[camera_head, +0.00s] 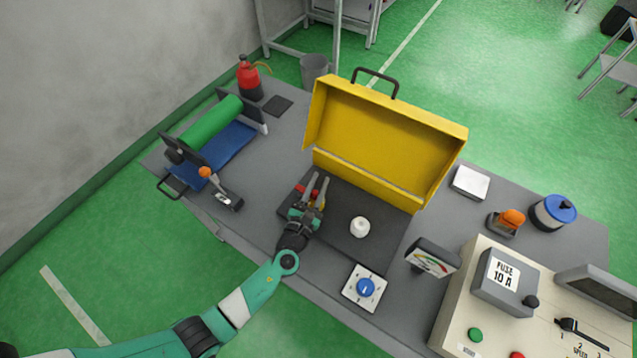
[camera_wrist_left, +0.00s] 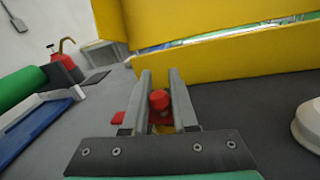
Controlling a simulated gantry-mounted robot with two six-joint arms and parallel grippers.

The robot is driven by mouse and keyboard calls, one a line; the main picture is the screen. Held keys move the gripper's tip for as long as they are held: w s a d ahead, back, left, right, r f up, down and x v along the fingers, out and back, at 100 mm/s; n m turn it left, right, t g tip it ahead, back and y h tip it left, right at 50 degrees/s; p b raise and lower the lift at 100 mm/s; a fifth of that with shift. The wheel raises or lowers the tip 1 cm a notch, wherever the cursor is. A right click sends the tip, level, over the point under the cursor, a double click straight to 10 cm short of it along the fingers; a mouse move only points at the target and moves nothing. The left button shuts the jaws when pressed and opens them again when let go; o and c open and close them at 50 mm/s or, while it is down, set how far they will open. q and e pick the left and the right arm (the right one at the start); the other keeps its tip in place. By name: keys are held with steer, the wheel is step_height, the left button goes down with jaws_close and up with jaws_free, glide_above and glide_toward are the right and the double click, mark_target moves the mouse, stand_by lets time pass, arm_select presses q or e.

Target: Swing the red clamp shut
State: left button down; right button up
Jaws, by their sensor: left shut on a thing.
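The red clamp (camera_head: 300,188) sits on the dark mat in front of the yellow toolbox, mostly hidden by my gripper. My left gripper (camera_head: 318,183) reaches over it from the front of the bench. In the left wrist view, the gripper (camera_wrist_left: 162,82) is shut on a red knob-like part of the clamp (camera_wrist_left: 160,99), which stands between the two grey fingers. Another small red part shows just left of the left finger. The clamp's arm angle cannot be made out. My right gripper is not in view.
The open yellow toolbox (camera_head: 385,135) stands right behind the clamp. A white round knob (camera_head: 360,227) is to the right on the mat (camera_head: 375,250). A blue dial (camera_head: 365,288) and a gauge (camera_head: 433,259) lie nearer. An orange-tipped lever (camera_head: 205,172) stands left.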

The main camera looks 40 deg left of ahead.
arm_select(q)
steer(key=c, duration=0.7)
jaws_free()
steer(key=shift+s+d, duration=0.15)
steer(key=shift+s, duration=0.1)
steer(key=p+v, duration=0.2)
steer(key=v, duration=0.9)
steer(key=shift+p, duration=0.35)
